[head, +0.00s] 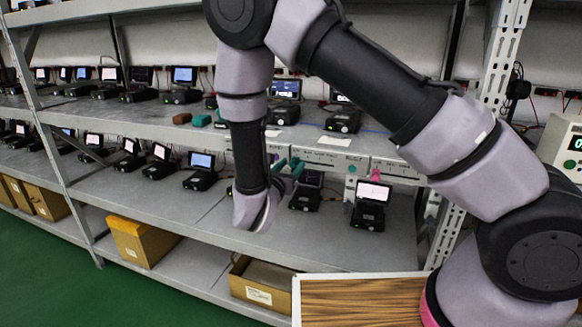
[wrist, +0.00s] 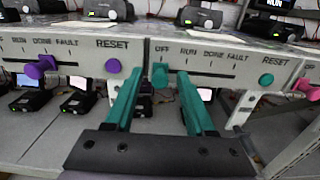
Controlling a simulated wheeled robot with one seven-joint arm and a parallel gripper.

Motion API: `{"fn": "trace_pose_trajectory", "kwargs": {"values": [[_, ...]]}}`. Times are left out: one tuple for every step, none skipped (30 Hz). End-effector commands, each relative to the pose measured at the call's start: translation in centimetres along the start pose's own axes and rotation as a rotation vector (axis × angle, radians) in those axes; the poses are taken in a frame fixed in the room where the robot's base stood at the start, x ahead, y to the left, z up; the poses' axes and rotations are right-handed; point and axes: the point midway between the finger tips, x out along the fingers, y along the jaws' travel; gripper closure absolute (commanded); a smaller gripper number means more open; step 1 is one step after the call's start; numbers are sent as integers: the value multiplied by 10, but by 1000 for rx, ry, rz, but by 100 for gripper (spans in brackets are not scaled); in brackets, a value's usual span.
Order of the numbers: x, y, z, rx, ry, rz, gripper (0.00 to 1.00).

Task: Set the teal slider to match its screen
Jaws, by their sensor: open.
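The teal slider knob (wrist: 159,75) sits at the left end of its slot, under the OFF mark, on the grey shelf-edge panel. RUN, DONE and FAULT marks follow to its right, then a round teal RESET button (wrist: 266,79). My gripper (wrist: 160,83) is open, with one teal finger on each side of the knob in the picture; contact cannot be told. In the head view my gripper (head: 288,166) is at the front edge of the middle shelf, partly behind my arm. A cut-off screen (wrist: 272,4) at the wrist view's upper right appears to read RUN; whether it belongs to the teal slider is unclear.
A purple slider knob (wrist: 42,68) and purple button (wrist: 112,65) lie to the left; a pink knob (wrist: 303,87) lies to the right. Devices with screens fill the shelves above and below. A metal upright (head: 507,50) stands right. A wooden-topped surface (head: 360,300) is in front.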

Motion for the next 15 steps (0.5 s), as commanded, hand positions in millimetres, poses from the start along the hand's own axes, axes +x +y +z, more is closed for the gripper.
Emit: {"fn": "trace_pose_trajectory", "kwargs": {"values": [[0,0,0,0,0,0,45],[0,0,0,0,0,0,45],[0,0,0,0,0,0,45],[0,0,0,0,0,0,45],[0,0,0,0,0,0,57],[0,0,0,0,0,0,72],[0,0,0,0,0,0,83],[0,0,0,0,0,0,95],[0,0,0,0,0,0,100],[0,0,0,0,0,0,100],[0,0,0,0,0,0,100],[0,0,0,0,0,0,100],[0,0,0,0,0,0,100],[0,0,0,0,0,0,100],[0,0,0,0,0,0,100]]}}
